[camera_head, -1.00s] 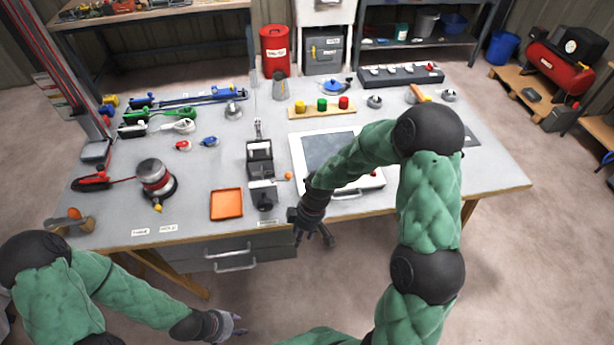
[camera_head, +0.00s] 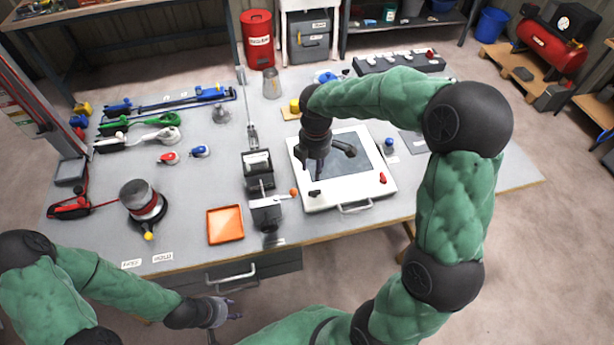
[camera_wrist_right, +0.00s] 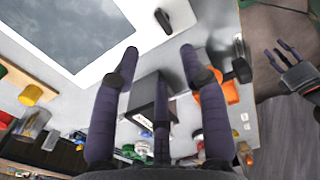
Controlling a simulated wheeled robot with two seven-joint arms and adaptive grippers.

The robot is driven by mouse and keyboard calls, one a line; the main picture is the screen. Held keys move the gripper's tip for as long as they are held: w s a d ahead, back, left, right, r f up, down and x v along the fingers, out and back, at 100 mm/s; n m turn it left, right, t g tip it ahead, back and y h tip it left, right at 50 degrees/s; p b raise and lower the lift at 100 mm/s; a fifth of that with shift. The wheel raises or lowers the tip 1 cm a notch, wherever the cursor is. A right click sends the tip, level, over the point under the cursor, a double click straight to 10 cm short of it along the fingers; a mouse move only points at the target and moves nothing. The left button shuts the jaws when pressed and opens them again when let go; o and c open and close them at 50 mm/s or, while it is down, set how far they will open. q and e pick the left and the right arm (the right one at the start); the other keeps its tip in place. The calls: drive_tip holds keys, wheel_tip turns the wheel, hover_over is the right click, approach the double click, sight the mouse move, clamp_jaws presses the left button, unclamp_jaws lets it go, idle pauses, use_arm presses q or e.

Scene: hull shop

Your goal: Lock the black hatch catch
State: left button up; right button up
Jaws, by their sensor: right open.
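The black hatch catch (camera_head: 315,193) is a small dark lever at the front left corner of the white hatch frame (camera_head: 300,172). It also shows in the right wrist view (camera_wrist_right: 163,20), at the frame's corner. The hatch has a grey window panel. My right gripper (camera_head: 331,162) is open and empty above the left part of the hatch, behind the black catch and apart from it. Its spread fingers fill the lower middle of the right wrist view (camera_wrist_right: 160,58). My left gripper (camera_head: 230,311) hangs in front of the table and looks open and empty.
A red catch (camera_head: 382,178) and a blue catch (camera_head: 389,143) sit on the hatch's right side. A silver handle (camera_head: 357,207) is at its front. A winch-like device (camera_head: 258,178) with an orange knob (camera_head: 293,192) stands close left, beside an orange tray (camera_head: 225,238).

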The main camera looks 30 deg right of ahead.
sight(314, 194)
wheel_tip(314, 194, down, 11)
drive_tip(key=b, duration=0.3)
drive_tip(key=shift+s+r, duration=0.15)
drive_tip(key=shift+c, duration=0.3)
clamp_jaws()
